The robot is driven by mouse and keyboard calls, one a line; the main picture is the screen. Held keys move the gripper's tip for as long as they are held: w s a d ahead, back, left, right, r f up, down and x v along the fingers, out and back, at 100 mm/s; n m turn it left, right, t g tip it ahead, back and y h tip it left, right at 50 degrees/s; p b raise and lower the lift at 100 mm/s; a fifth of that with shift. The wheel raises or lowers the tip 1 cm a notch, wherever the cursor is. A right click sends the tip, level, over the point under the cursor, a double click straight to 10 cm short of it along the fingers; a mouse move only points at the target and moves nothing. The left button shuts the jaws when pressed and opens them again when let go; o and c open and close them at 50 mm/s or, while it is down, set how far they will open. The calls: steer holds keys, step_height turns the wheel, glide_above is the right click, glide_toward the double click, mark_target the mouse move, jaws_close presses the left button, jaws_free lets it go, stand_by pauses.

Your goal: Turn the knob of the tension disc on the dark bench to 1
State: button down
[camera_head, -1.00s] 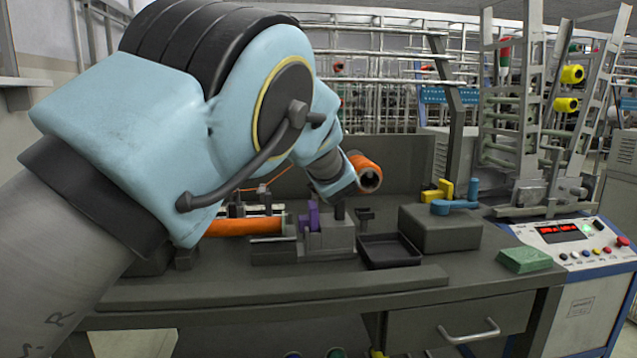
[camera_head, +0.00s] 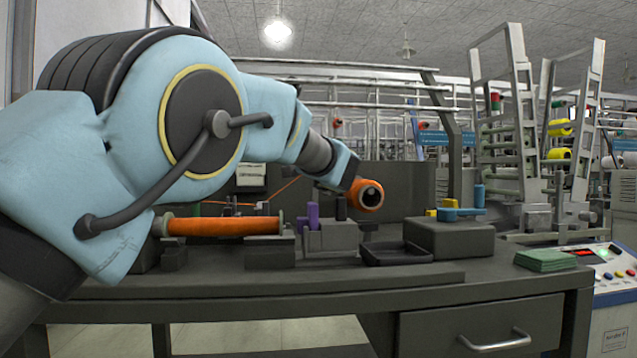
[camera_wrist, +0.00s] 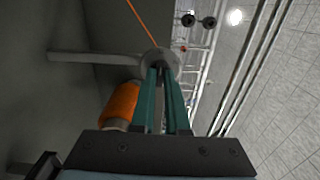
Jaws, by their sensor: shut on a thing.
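The dark bench (camera_head: 330,290) spans the head view. In the wrist view, the pale round tension disc (camera_wrist: 170,56) sits at the fingertips, with an orange thread (camera_wrist: 138,18) running up from it. My gripper (camera_wrist: 160,72) has its two teal fingers shut on the disc's knob, which they mostly hide. No number or pointer on the knob can be read. In the head view, the dark end of my arm reaches behind an orange spool (camera_head: 364,197), and the disc and fingertips are hidden there. The spool also shows beside the fingers in the wrist view (camera_wrist: 119,102).
A long orange bobbin (camera_head: 225,226) lies at the bench's left. Purple pieces (camera_head: 313,214) stand on a grey block, near a black tray (camera_head: 396,252). A box (camera_head: 448,238) with blue and yellow levers stands right, then a green block (camera_head: 545,260).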

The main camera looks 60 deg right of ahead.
stand_by(0.6)
steer(key=c, duration=0.9)
jaws_free()
steer(key=b+v, duration=0.2)
steer(key=v, duration=0.9)
steer(key=shift+d+b, duration=0.1)
steer(key=shift+b, duration=0.3)
